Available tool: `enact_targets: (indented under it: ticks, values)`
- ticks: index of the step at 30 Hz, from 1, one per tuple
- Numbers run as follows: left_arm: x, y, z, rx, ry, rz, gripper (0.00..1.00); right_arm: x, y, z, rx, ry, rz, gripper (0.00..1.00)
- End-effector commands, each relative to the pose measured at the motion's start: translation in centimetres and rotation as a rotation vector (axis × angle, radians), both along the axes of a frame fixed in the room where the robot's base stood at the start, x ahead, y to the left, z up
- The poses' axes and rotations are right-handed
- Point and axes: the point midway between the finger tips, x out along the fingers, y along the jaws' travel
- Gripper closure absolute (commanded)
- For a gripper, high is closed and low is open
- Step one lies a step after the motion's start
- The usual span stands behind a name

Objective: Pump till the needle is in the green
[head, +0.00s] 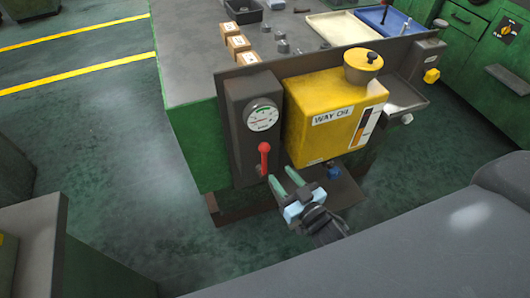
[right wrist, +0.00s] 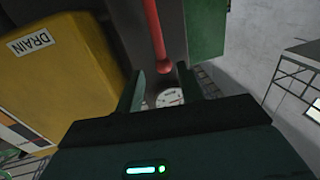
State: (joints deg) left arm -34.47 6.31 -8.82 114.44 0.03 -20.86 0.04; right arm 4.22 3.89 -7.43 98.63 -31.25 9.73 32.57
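The red pump lever (head: 264,156) has a ball knob at its top and stands upright on the front of a dark panel (head: 241,120). A round white gauge (head: 262,115) with a green band sits above it; its needle is too small to read. My right gripper (head: 280,174) is open and empty, just below and right of the lever, apart from it. In the right wrist view, the lever (right wrist: 154,30) and its knob lie beyond the open fingers (right wrist: 159,80), with the gauge (right wrist: 169,97) showing between them. My left gripper is not in view.
A yellow WAY OIL tank (head: 310,100) with a round cap stands right of the panel. Behind, a grey bench top (head: 190,60) holds small boxes, metal parts and trays. Green cabinets (head: 475,50) stand at the right. The floor (head: 80,140) at left is clear.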

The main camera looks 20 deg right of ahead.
Motion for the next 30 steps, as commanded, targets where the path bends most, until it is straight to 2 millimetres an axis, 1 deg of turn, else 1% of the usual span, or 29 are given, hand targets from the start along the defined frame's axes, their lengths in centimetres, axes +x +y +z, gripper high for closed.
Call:
enact_targets:
  ticks: [2,5,12,18,22,30]
  values:
    - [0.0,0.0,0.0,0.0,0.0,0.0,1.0,0.3,0.1,0.0,0.0,0.0,0.0,0.62]
    - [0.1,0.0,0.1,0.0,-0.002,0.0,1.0,1.3,0.3,0.0,-0.001,-0.001,-0.001,0.62]
    - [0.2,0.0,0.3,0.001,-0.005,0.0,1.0,4.8,1.1,0.1,0.0,-0.001,-0.001,0.62]
    - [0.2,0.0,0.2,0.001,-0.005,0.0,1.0,6.8,1.6,0.0,0.0,0.001,-0.001,0.62]
    - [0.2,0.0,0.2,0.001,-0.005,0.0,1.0,7.5,1.8,0.0,0.0,0.001,-0.001,0.62]
    - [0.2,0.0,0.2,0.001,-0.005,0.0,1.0,7.6,1.8,0.0,0.0,0.002,-0.001,0.62]
